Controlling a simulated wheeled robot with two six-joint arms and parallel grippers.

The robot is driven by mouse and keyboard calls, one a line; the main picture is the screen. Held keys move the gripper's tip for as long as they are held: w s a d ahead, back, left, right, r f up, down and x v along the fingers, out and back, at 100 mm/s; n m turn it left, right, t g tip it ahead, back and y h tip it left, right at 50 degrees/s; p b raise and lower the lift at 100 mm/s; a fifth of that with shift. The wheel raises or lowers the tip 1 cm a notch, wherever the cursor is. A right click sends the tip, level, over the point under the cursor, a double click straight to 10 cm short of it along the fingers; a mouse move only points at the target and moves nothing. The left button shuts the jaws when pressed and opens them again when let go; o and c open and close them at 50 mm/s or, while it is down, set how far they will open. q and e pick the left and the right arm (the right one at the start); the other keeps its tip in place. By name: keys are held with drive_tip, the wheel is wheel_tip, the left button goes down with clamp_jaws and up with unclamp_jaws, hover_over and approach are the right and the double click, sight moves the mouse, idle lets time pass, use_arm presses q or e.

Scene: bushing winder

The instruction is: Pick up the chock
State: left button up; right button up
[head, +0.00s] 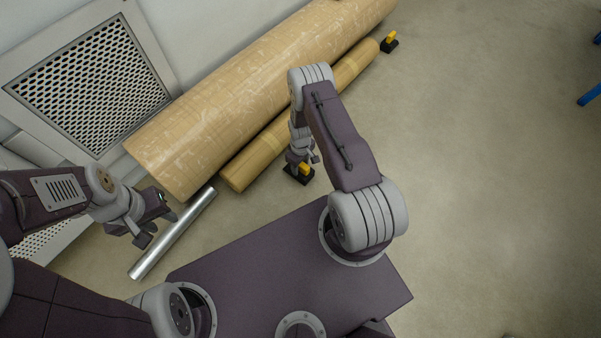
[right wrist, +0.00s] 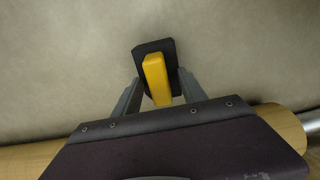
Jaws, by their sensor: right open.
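The near chock (head: 305,171) is a black block with a yellow top, on the floor by the near end of the thin brown roll. It also shows in the right wrist view (right wrist: 156,75), upright with its yellow part between my finger tips. My right gripper (head: 303,160) is open right above this chock, one finger on each side; I cannot tell whether the fingers touch it. A second black and yellow chock (head: 389,42) stands by the far end of the thin roll. My left gripper (head: 147,232) is empty above the floor near the metal tube, its fingers apart.
The thin brown roll (head: 258,156) lies beside a large brown roll (head: 190,130) along the wall. A silver tube (head: 172,234) lies on the floor at the left. A grille (head: 90,90) is on the wall.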

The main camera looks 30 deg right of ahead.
clamp_jaws()
drive_tip(key=shift+r, duration=0.1)
idle(1.2)
